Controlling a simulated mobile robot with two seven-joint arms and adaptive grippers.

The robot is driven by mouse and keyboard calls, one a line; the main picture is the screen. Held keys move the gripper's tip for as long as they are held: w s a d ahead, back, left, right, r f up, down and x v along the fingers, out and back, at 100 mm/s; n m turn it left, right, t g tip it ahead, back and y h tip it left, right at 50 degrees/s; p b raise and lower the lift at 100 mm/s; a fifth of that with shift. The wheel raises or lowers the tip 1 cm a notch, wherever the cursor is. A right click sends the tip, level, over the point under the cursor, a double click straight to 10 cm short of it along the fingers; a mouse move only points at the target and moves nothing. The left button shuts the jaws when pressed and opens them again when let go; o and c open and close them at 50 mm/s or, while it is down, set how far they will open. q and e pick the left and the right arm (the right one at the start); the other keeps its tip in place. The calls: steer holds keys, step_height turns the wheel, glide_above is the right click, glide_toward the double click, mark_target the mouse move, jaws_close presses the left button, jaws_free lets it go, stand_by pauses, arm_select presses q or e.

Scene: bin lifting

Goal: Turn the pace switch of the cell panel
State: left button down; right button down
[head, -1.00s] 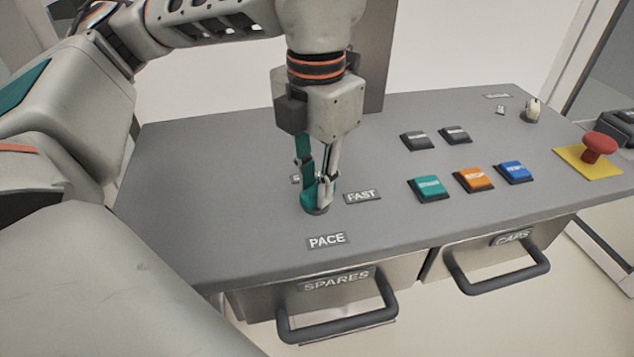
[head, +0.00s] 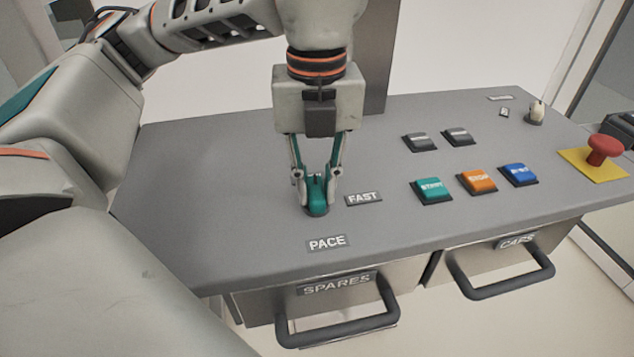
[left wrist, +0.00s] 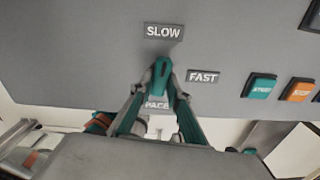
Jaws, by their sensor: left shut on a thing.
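The pace switch is a teal knob (head: 317,200) on the grey cell panel (head: 210,180), just behind the PACE label (head: 327,242) and left of the FAST label (head: 363,198). My left gripper (head: 317,184) comes down from above and is shut on the knob, one finger on each side. In the left wrist view the knob (left wrist: 161,72) sits between the fingertips, with its visible end close to the SLOW label (left wrist: 164,31); the FAST label (left wrist: 203,77) is to its right. The SLOW label is hidden in the head view. My right gripper is not in view.
Right of the switch are green (head: 431,189), orange (head: 477,181) and blue (head: 518,174) buttons, with two dark ones behind. A red mushroom button (head: 605,148) stands at the far right. Drawer handles (head: 340,324) stick out in front. The panel's left part is clear.

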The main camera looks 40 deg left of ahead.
mark_target(316, 189)
arm_select(q)
steer(key=shift+r+n, duration=0.1)
steer(key=shift+n, duration=0.6)
steer(key=shift+w, duration=0.1)
steer(key=c, duration=1.9)
jaws_free()
step_height(316, 189, up, 12)
steer(key=shift+f, duration=0.1)
